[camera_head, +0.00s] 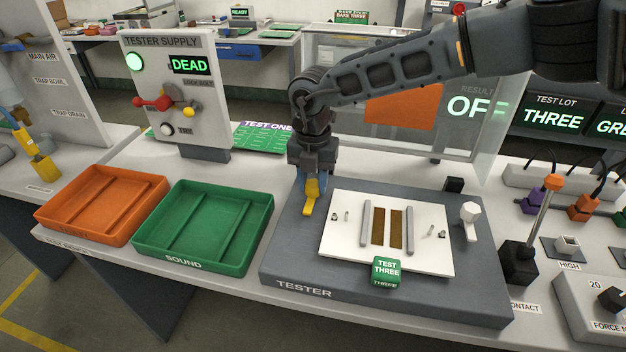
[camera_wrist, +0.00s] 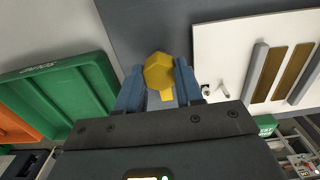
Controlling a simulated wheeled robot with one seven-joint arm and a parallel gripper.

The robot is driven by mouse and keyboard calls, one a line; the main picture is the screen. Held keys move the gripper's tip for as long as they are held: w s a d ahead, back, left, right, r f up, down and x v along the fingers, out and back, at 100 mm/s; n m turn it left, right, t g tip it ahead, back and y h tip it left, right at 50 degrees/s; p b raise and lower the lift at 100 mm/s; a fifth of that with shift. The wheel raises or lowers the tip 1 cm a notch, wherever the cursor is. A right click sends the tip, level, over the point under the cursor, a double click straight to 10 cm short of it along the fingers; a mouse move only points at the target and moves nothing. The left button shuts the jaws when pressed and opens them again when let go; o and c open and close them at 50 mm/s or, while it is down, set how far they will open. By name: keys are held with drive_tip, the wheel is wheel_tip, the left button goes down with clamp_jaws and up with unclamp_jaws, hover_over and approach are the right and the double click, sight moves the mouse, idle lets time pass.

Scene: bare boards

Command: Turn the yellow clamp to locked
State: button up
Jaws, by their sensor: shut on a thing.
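The yellow clamp (camera_head: 309,196) stands at the left side of the grey tester base (camera_head: 285,262). My gripper (camera_head: 313,178) comes down on it from above and is shut on its knob. In the wrist view the clamp's faceted yellow knob (camera_wrist: 158,72) sits between my two blue fingers (camera_wrist: 158,88), and part of its lever shows below it. In the head view the lever points toward the front of the base. A white clamp (camera_head: 470,215) stands on the right side of the base. The knob's top is hidden by my gripper in the head view.
A white plate (camera_head: 340,255) with brown strips lies on the tester, with a green "TEST THREE" tag (camera_head: 387,271) at its front. A green tray (camera_head: 262,225) and an orange tray (camera_head: 60,222) are to the left. The tester supply panel (camera_head: 205,110) reads "DEAD". A clear screen stands behind.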

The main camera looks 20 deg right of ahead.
drive_tip(key=shift+n, duration=0.4)
drive_tip(key=shift+c, duration=0.2)
drive_tip(key=n+b, duration=0.1)
drive_tip(key=n, duration=0.2)
drive_tip(key=shift+n, duration=0.4)
drive_tip(key=n+b, duration=0.2)
drive_tip(key=n, duration=0.2)
drive_tip(key=shift+n, duration=0.3)
drive_tip(key=n+b, duration=0.1)
drive_tip(key=n, duration=0.3)
drive_tip(key=n+b, duration=0.1)
drive_tip(key=n, duration=0.3)
drive_tip(key=shift+n+b, duration=0.3)
drive_tip(key=shift+b, duration=0.1)
drive_tip(key=shift+r, duration=0.1)
drive_tip(key=o, duration=1)
drive_tip(key=shift+o, duration=0.2)
